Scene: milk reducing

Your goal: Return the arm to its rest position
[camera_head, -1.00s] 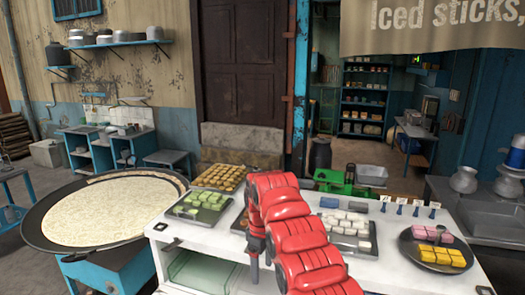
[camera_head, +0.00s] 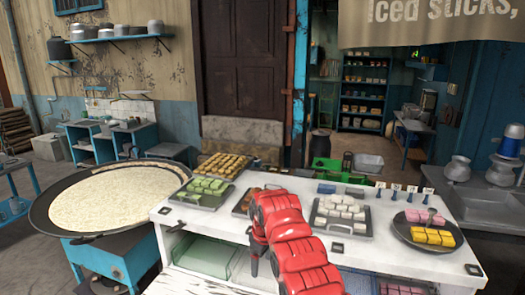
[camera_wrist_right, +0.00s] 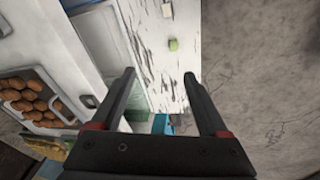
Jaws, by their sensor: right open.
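My right arm (camera_head: 295,245), red and segmented, is bent in front of the white counter (camera_head: 165,212) in the head view. Its dark gripper end points down near the counter's front edge and is mostly hidden by the arm. In the right wrist view my right gripper (camera_wrist_right: 159,75) is open, with two dark fingers apart and nothing between them. Below the fingers are a white scuffed panel and grey floor. My left gripper is not in view.
A wide black pan (camera_head: 50,225) of pale milk stands left of the counter. The counter holds a tray of green sweets (camera_head: 207,190), a tray of white sweets (camera_head: 340,212) and a round plate with yellow and pink sweets (camera_head: 432,235). Floor is free in the wrist view.

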